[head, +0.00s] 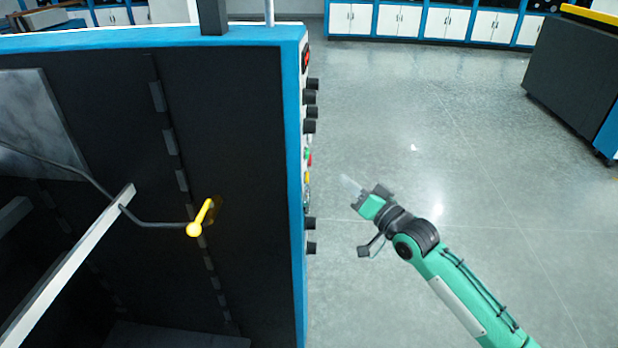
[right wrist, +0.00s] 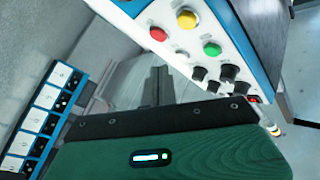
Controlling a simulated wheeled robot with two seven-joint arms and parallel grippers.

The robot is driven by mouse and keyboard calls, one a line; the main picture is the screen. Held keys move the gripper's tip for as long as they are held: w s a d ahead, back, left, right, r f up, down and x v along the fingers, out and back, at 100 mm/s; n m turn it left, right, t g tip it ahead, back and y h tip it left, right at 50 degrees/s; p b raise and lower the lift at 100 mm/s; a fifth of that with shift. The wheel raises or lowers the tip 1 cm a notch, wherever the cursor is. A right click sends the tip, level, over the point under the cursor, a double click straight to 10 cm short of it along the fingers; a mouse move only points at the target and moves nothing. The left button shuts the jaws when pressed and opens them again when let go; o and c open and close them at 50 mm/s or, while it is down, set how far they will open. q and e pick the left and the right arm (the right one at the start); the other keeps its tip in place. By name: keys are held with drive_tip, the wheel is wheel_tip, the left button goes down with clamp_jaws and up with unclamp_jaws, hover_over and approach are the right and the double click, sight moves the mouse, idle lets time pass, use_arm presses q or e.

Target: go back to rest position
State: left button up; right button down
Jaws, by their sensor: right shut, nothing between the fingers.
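My right arm comes in from the lower right in the head view. Its gripper (head: 350,185) is out over the open floor, to the right of the machine's control side and apart from it. The gripper is shut and empty. In the right wrist view the shut fingers (right wrist: 157,80) point away beyond my green wrist housing, with nothing held. My left gripper is not in view.
A large dark machine with a blue frame (head: 299,200) fills the left, with a yellow-knobbed lever (head: 194,229). Its control panel shows close by in the right wrist view, with a red button (right wrist: 158,34) and black knobs. Blue-white cabinets (head: 397,20) line the back. The grey floor (head: 460,140) is clear.

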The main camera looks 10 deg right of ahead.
drive_tip(key=w+d+f+m+g+h, duration=0.1)
drive_tip(key=d+f+h, duration=0.2)
drive_tip(key=f, duration=0.9)
drive_tip(key=d+f+g+h, duration=0.1)
drive_tip(key=d+f+h, duration=0.15)
drive_tip(key=f, duration=0.95)
drive_tip(key=s+d+f+g+h, duration=0.1)
drive_tip(key=s+f+g, duration=0.1)
drive_tip(key=s+f, duration=0.65)
drive_tip(key=s+d+f+n+g+h, duration=0.15)
drive_tip(key=s+f, duration=0.25)
drive_tip(key=f, duration=0.9)
drive_tip(key=s+d+f+g+h, duration=0.1)
drive_tip(key=s+f+g, duration=0.2)
drive_tip(key=s+f, duration=0.55)
drive_tip(key=s+a+f+n+g, duration=0.1)
drive_tip(key=s+f+g, duration=0.1)
drive_tip(key=s+f, duration=0.5)
drive_tip(key=s+a+f+n+g, duration=0.1)
drive_tip(key=s+f+g, duration=0.2)
drive_tip(key=s, duration=1.4)
drive_tip(key=s+a+f+n+g, duration=0.1)
drive_tip(key=s+f+g, duration=0.1)
drive_tip(key=s+f, duration=0.9)
drive_tip(key=shift+s+a+f+g+h, duration=0.15)
drive_tip(key=shift+s+a+g+h, duration=0.2)
drive_tip(key=shift+s, duration=0.6)
